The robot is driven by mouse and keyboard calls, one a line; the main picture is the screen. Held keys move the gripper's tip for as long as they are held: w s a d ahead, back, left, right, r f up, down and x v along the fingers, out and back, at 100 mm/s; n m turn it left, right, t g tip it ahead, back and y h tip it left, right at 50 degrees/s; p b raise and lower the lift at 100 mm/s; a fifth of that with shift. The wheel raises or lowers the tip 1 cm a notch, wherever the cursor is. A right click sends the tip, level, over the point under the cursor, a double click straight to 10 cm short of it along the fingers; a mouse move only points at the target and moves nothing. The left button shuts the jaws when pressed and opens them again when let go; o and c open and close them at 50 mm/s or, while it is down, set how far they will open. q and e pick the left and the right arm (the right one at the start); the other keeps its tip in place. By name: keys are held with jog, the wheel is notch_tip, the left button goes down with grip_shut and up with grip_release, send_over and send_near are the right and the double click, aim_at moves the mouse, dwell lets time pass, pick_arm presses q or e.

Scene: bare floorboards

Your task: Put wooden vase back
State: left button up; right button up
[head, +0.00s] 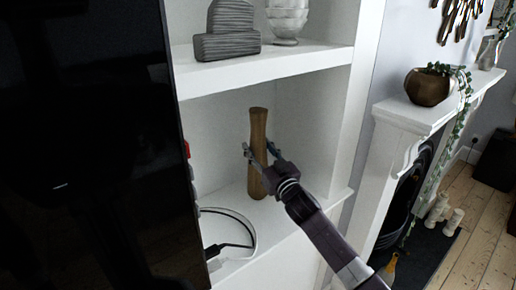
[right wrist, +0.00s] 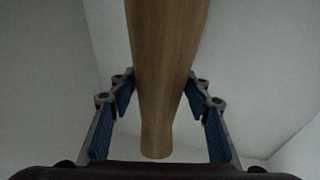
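The wooden vase (head: 258,128) is tall, slim and brown. It is upright in the lower bay of the white shelf unit, its base at or just above the lower shelf board (head: 229,196). My right gripper (head: 259,148) reaches in from the lower right, its fingers on either side of the vase at mid-height. In the right wrist view the vase (right wrist: 162,60) runs down between the blue-padded fingers of the gripper (right wrist: 159,82). The fingertips are close to its sides; whether they press on it I cannot tell. My left gripper is not in view.
A grey layered ornament (head: 227,32) and a white ribbed bowl (head: 287,20) stand on the upper shelf (head: 270,68). A white round-edged object with a black part (head: 232,240) is at the front left of the lower shelf. A large dark panel fills the left. A fireplace mantel (head: 408,116) is to the right.

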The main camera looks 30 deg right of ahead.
jog(key=o, duration=0.4)
jog(key=shift+c, duration=0.2)
jog(key=shift+r, duration=0.15)
jog(key=s+a+f+b, duration=0.1)
jog(key=s+b, duration=0.1)
jog(key=s, duration=0.9)
jog(key=shift+s+a+f, duration=0.3)
jog(key=shift+s+f, duration=0.05)
jog(key=shift+s, duration=0.05)
jog(key=shift+f, duration=0.1)
